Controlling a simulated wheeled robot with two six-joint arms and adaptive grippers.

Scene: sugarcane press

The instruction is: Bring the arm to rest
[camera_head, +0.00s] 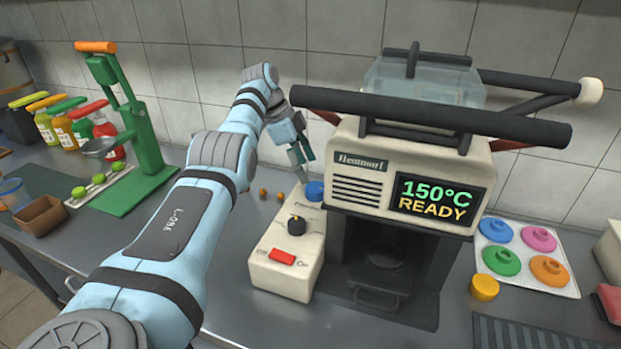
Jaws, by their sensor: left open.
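My left arm comes in from the lower left and reaches toward the back wall. My left gripper (301,160) is open and hangs fingers-down behind the control box, close to the left side of the press machine (360,185). I see nothing between its fingers. The press has a black-and-cream body, a long black bar across its top and a display reading "150°C READY". The control box (288,255) in front of the gripper has a black knob (297,225), a red switch (282,257) and a blue button (315,190). My right gripper is not in view.
A green hand press (140,140) with an orange handle stands at left, near several sauce bottles (78,125) and green fruits on a board. A brown box (40,215) sits near the front edge. A white tray (525,278) with coloured discs and a yellow cup (484,288) are at right.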

